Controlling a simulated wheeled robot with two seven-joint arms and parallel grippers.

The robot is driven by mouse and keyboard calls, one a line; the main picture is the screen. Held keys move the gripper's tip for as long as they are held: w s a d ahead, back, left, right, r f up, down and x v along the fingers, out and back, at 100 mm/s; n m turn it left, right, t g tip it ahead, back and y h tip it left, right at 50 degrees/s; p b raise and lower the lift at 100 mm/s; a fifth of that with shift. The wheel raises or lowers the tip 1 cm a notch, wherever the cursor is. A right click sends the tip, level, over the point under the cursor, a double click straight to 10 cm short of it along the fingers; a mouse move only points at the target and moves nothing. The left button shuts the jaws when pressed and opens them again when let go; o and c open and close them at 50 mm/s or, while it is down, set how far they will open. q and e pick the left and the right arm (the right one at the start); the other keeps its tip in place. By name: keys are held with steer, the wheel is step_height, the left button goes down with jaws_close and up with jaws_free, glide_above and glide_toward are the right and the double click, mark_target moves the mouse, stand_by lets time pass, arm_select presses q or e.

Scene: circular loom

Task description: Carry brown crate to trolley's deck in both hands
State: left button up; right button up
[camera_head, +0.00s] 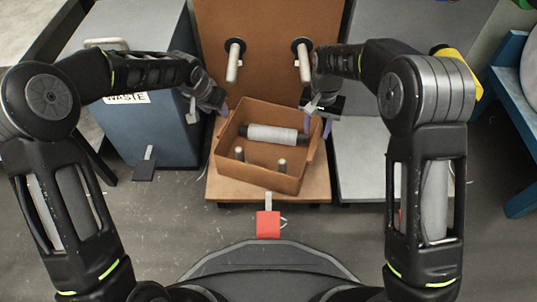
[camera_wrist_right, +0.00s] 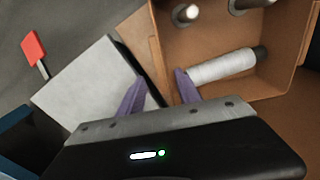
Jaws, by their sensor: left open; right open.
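The brown crate (camera_head: 256,178) is open-topped and sits turned at an angle over a low brown deck (camera_head: 230,195) with an upright panel behind it. I cannot tell whether this is the trolley's deck or whether the crate rests fully on it. A white spool (camera_head: 272,133) lies in the crate beside two short pegs. My left gripper (camera_head: 218,106) is open at the crate's left rim. My right gripper (camera_head: 320,116) is open at its right rim. In the right wrist view, the purple fingers (camera_wrist_right: 158,92) straddle the crate's side wall (camera_wrist_right: 160,45); contact is unclear.
A blue waste bin (camera_head: 150,130) stands left. A grey deck (camera_head: 365,150) lies right, with blue framework (camera_head: 515,130) beyond.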

step_height(320, 180, up, 5)
steer(key=shift+r, duration=0.1)
stand_by(0.7)
